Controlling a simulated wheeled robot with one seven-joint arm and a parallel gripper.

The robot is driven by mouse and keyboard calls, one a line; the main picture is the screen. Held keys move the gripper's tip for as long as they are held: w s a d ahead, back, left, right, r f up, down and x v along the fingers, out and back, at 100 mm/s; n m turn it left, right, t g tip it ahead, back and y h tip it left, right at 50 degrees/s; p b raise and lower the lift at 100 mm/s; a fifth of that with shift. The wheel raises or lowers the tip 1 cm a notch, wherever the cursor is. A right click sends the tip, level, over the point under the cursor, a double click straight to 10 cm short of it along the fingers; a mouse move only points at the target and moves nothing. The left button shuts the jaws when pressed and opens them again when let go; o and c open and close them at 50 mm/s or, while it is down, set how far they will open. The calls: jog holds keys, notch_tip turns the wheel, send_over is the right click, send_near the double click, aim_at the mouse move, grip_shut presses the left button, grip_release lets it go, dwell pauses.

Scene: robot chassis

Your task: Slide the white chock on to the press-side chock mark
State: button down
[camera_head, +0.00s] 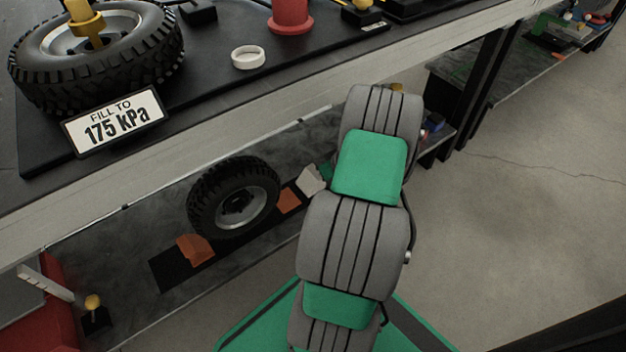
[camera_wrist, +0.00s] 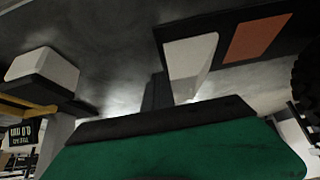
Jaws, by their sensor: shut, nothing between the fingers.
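The white chock (camera_head: 310,180) sits on the lower shelf, to the right of a standing tyre, partly hidden by my arm. It also shows in the wrist view (camera_wrist: 190,65), at the end of a dark strip. A flat orange mark (camera_head: 289,200) lies between the chock and the tyre; it shows in the wrist view too (camera_wrist: 258,38). The chock is beside this mark, not on it. My gripper (camera_wrist: 157,92) is shut and empty, close to the chock; I cannot tell whether they touch. In the head view my arm mostly hides it.
The tyre (camera_head: 235,197) stands on the dark strip, with an orange chock (camera_head: 194,250) on its other side. The workbench (camera_head: 240,112) overhangs the shelf. Another pale block (camera_wrist: 42,70) is at left in the wrist view. Open floor (camera_head: 500,220) lies to the right.

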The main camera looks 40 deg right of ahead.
aim_at(308, 180)
jog(key=shift+w+a+p, duration=0.2)
jog(key=shift+a+p, duration=0.55)
jog(key=shift+a, duration=1.5)
jog(key=shift+a, duration=0.35)
jog(key=shift+w+a+p, duration=0.1)
jog(key=shift+a+p, duration=0.2)
jog(key=shift+a, duration=0.05)
jog(key=shift+a, duration=0.35)
jog(key=shift+w+a+p, duration=0.15)
jog(key=shift+a+p, duration=0.35)
jog(key=shift+a, duration=0.85)
jog(key=shift+d+b, duration=0.35)
jog(key=shift+d, duration=0.7)
notch_tip(308, 180, up, 8)
jog(key=p, duration=0.6)
